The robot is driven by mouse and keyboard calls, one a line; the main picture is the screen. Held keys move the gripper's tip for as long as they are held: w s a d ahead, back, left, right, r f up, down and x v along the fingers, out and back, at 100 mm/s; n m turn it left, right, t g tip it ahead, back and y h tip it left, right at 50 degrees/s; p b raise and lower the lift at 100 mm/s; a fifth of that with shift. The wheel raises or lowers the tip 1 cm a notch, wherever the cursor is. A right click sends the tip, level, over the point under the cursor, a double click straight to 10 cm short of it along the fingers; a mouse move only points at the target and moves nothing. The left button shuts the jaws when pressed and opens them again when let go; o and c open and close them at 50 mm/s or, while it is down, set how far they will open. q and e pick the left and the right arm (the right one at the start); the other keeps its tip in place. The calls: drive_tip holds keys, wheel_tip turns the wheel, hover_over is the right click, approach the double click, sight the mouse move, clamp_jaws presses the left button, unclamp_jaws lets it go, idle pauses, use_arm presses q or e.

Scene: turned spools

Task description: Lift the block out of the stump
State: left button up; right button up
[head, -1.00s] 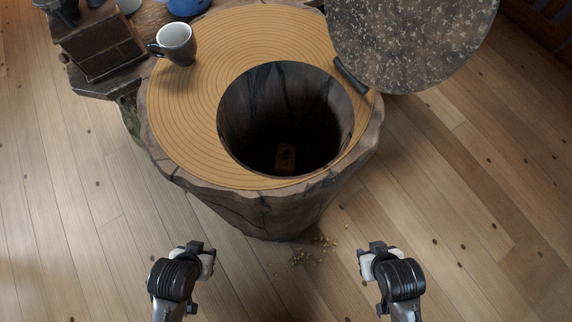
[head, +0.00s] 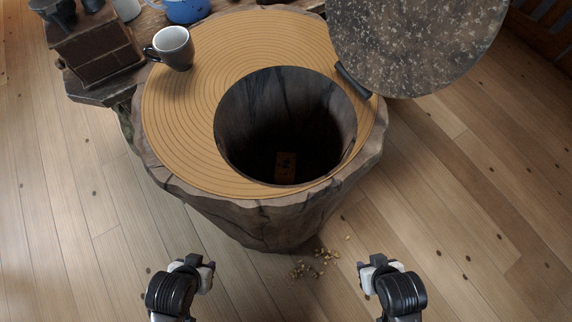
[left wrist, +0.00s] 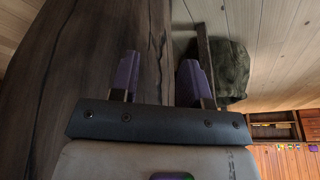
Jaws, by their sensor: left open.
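The stump (head: 275,225) has a ringed tan top with a deep round hollow in the head view. The block (head: 286,166), small and orange-brown with a dark mark, lies deep in the hollow, in shadow. My left gripper (head: 207,274) is in front of the stump, low and left, apart from the block. In the left wrist view its two purple fingers (left wrist: 158,78) are spread with nothing between them, beside the stump's dark bark (left wrist: 95,60). My right gripper (head: 366,273) is low and right in the head view; its jaws are too small to judge.
A round speckled lid (head: 410,40) stands tilted at the hollow's right rim. A grey cup (head: 174,48) sits on the stump top, left. A brown box (head: 97,52) and a blue pot (head: 186,10) stand behind. Crumbs (head: 315,264) lie on the floor. A dark green bag (left wrist: 228,70) is beyond the fingers.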

use_arm(q)
drive_tip(key=o, duration=0.7)
drive_tip(key=shift+a, duration=0.15)
